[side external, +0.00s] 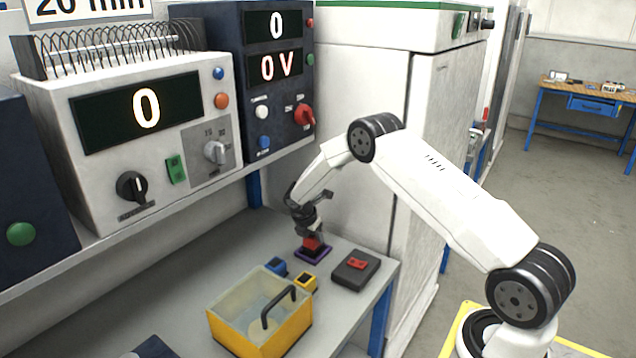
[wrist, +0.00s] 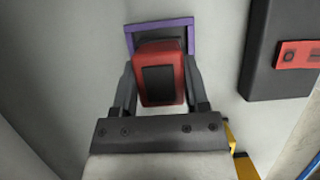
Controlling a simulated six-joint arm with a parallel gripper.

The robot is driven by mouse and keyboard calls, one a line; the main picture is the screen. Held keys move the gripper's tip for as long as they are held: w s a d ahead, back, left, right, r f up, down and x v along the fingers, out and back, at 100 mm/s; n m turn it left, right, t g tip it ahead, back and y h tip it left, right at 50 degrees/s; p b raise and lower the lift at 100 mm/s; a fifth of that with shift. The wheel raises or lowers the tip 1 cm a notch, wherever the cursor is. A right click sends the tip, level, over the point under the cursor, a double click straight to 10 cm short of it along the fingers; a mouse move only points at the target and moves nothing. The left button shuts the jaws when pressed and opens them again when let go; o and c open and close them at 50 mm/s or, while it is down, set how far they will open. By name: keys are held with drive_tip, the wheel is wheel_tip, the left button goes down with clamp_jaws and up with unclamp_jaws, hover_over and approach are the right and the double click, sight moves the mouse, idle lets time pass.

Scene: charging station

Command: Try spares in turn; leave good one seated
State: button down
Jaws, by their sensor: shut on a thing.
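My gripper (side external: 308,222) is shut on a red block with a dark face (wrist: 143,88), one finger on each side in the wrist view (wrist: 160,78). The red block (side external: 313,243) is at the purple square frame (side external: 326,252) on the bench. In the wrist view the purple frame (wrist: 129,38) shows beyond the block's far end. I cannot tell whether the block is seated in it. A dark box with a red piece on top (side external: 345,276) stands to the right. Small blue (side external: 275,266) and yellow (side external: 306,283) blocks with dark tops stand nearer the camera.
A yellow-walled bin with a dark handle (side external: 283,340) stands at the bench front. A shelf carries a white instrument reading 0 (side external: 145,108) and a dark one reading 0 and 0 V (side external: 278,67). A white cabinet (side external: 350,120) stands close behind my arm.

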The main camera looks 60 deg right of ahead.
drive_tip(key=shift+f, duration=0.95)
unclamp_jaws()
drive_tip(key=shift+v, duration=3.9)
drive_tip(key=s+a+r+m+t+y, duration=0.1)
drive_tip(key=s+a+r+m, duration=0.3)
drive_tip(key=s+a+m, duration=0.15)
drive_tip(key=s+a+r+m+t+y, duration=0.1)
drive_tip(key=s+a+r+m+y, duration=0.1)
drive_tip(key=s+a+r+m, duration=0.4)
drive_tip(key=s+a+m, duration=0.2)
drive_tip(key=s+a, duration=0.1)
drive_tip(key=s, duration=0.1)
drive_tip(key=s+a+m+y, duration=0.1)
drive_tip(key=s+a+m, duration=0.1)
drive_tip(key=s+a, duration=0.1)
drive_tip(key=s+a+m, duration=0.2)
drive_tip(key=s+a, duration=0.1)
drive_tip(key=s, duration=0.3)
drive_tip(key=shift+r+m+t+y, duration=0.25)
drive_tip(key=shift+r+t+y, duration=0.05)
drive_tip(key=shift+r, duration=0.1)
